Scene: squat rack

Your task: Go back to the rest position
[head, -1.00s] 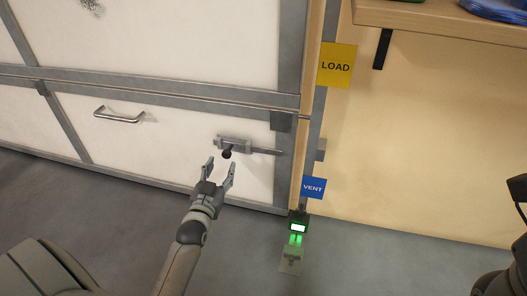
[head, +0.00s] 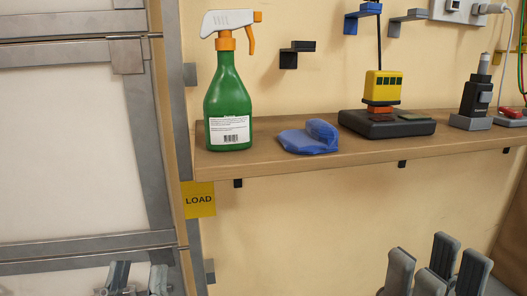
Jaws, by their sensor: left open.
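My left gripper (head: 138,279) shows at the bottom left edge in the head view, in front of the white panel. Its two fingers point up and stand apart, with nothing seen between them. My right gripper (head: 437,268) shows at the bottom right, below the shelf and in front of the tan wall. Several grey finger parts point up, and the frame's bottom edge cuts them off. I cannot tell whether its jaws are apart. No object shows in it. Most of both arms is out of view.
A wooden shelf (head: 260,167) holds a green spray bottle (head: 228,100), a blue cloth (head: 308,137), a yellow device on a black base (head: 383,88) and a black handheld device (head: 476,95). A yellow LOAD sign (head: 199,200) hangs below its left end. The wall under the shelf is clear.

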